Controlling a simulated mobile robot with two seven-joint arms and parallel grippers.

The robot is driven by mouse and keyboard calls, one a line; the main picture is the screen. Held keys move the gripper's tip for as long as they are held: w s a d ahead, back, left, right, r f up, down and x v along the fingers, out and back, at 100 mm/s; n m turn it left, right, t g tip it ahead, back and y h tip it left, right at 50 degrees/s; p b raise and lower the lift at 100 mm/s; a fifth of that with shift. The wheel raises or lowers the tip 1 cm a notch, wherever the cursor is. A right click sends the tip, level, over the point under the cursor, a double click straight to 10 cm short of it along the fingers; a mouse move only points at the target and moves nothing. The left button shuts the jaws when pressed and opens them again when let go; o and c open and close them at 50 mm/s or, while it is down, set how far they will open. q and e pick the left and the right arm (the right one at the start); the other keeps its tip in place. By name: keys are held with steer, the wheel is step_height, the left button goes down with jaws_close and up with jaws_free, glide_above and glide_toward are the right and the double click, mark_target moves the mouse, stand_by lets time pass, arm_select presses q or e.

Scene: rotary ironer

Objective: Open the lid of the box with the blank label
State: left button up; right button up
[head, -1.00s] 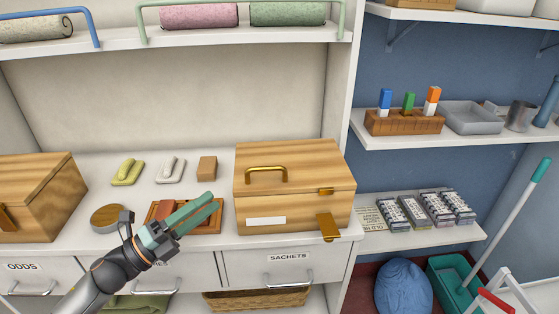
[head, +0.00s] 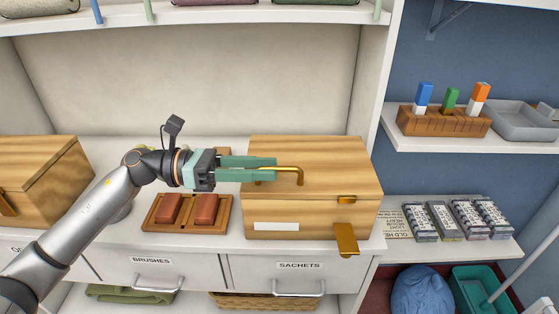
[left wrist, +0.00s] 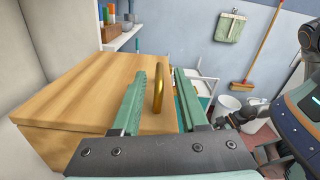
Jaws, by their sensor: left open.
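The wooden box (head: 300,215) with the blank white label (head: 276,227) stands on the counter, and its lid (head: 335,165) is down. A brass bar handle (head: 301,178) is on the lid. A brass hasp (head: 346,238) hangs down at the front, below a small brass catch (head: 347,200). My left gripper (head: 276,168) is open over the lid, its green fingers reaching in from the left at the handle. In the left wrist view the handle (left wrist: 158,97) stands between the two fingers, with gaps showing beside it. My right gripper is not in view.
Another wooden box (head: 40,180) stands at the far left. A wooden tray (head: 188,226) with two reddish blocks lies left of the labelled box. The shelf wall (head: 378,80) rises close on the right. A shelf with small packs (head: 470,218) lies beyond it.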

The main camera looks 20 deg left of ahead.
mark_target(298, 169)
arm_select(q)
steer(key=shift+x, duration=1.7)
jaws_close()
